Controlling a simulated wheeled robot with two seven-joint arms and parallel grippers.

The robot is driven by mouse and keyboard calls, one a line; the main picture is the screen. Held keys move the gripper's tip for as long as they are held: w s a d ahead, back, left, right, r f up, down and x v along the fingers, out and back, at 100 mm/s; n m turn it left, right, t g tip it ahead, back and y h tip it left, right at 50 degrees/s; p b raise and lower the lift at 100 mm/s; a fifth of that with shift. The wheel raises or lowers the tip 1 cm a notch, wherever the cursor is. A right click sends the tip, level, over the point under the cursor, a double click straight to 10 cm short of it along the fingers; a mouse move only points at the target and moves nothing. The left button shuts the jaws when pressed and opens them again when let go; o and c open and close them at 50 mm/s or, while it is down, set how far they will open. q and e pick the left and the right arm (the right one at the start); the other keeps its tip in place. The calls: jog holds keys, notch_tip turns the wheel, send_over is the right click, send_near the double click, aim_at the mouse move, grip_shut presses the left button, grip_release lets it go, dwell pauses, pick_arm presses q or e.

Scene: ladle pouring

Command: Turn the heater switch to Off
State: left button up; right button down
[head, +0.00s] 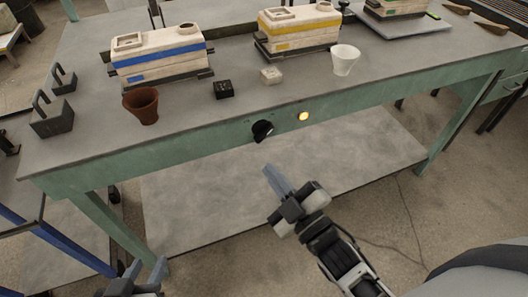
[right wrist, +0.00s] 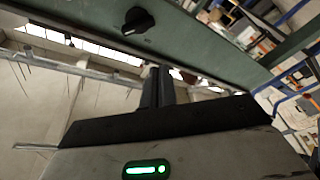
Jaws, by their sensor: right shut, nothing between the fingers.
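The heater switch is a black round knob (head: 263,130) on the green front edge of the table. A small lamp (head: 303,116) to its right glows yellow. In the right wrist view the knob (right wrist: 137,21) shows above and slightly left of my fingers, with a raised grip and a pale mark. My right gripper (head: 271,172) is shut and empty, below the knob and apart from it. Its closed fingers (right wrist: 158,78) point toward the green panel. My left gripper (head: 147,268) is at the bottom left, its fingers apart, far from the knob.
On the grey tabletop (head: 215,130) stand a brown cup (head: 142,106), a white cup (head: 344,60), a blue-striped box (head: 162,58), a yellow-striped box (head: 298,30), a black block (head: 223,89) and dark weights (head: 51,115). A lower shelf (head: 210,205) lies beneath.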

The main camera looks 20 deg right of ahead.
aim_at(263, 131)
jog(key=shift+n, duration=0.6)
jog(key=x, duration=0.3)
jog(key=d+x, duration=0.1)
jog(key=x, duration=0.2)
jog(key=f+x, duration=0.1)
jog(key=x, duration=0.2)
jog(key=shift+w+d, duration=0.3)
jog(key=shift+w, duration=0.15)
jog(key=shift+d+f+t+y, duration=0.3)
jog(key=shift+d, duration=0.1)
pick_arm(q)
jog(key=shift+f, duration=0.1)
jog(key=shift+r, duration=0.2)
pick_arm(e)
jog(key=shift+n, duration=0.3)
